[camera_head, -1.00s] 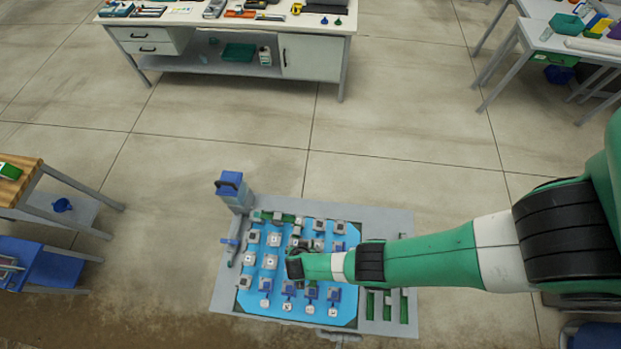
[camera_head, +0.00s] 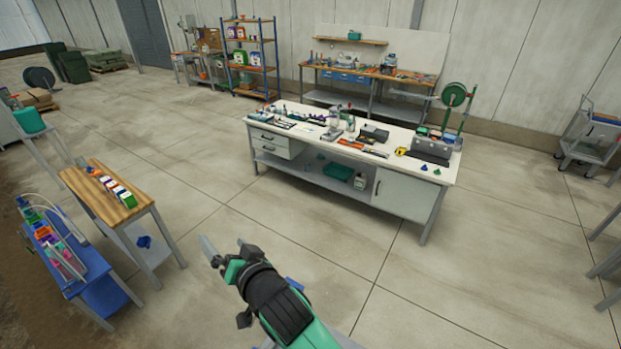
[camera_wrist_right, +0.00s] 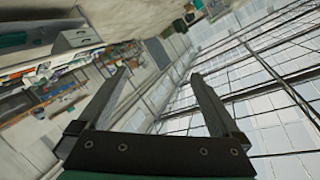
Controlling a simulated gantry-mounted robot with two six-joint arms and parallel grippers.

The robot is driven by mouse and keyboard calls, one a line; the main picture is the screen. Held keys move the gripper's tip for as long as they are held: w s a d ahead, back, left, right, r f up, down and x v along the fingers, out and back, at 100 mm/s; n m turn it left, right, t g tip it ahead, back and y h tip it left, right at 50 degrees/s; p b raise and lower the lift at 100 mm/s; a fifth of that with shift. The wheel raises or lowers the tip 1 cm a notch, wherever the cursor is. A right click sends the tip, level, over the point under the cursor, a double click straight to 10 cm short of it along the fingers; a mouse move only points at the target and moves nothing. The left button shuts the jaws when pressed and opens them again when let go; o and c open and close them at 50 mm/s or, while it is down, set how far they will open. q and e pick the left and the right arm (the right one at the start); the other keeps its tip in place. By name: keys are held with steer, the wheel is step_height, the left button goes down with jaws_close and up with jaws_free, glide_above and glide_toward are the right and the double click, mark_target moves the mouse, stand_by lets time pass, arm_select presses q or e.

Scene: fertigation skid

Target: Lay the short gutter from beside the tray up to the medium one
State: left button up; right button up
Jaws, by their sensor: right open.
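My right gripper (camera_head: 222,248) is raised in the lower middle of the head view, over the bare floor in front of the white workbench. In the right wrist view its two fingers (camera_wrist_right: 160,72) stand wide apart with nothing between them. I cannot make out the short gutter, the medium gutter or the tray in either view now. A small blue part (camera_head: 295,284) shows just behind my right arm at the bottom of the head view. My left gripper is not in view.
A white workbench (camera_head: 400,202) covered with tools stands beyond the gripper. A wooden table (camera_head: 104,190) and a blue bench (camera_head: 84,262) stand at the left. Shelving (camera_head: 250,60) and a back bench are farther off. The concrete floor between is clear.

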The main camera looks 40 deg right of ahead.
steer(key=s+d+r+n+t, duration=0.1)
steer(key=s+r+n+t, duration=0.15)
steer(key=r, duration=0.85)
steer(key=s+d+r+n+t, duration=0.1)
steer(key=s+r+t, duration=0.2)
steer(key=r, duration=0.7)
steer(key=s+d+r+n+t+y, duration=0.2)
steer(key=s+r+n+t, duration=0.3)
steer(key=s+r, duration=1.2)
steer(key=shift+r+t, duration=0.75)
steer(key=shift+t, duration=0.3)
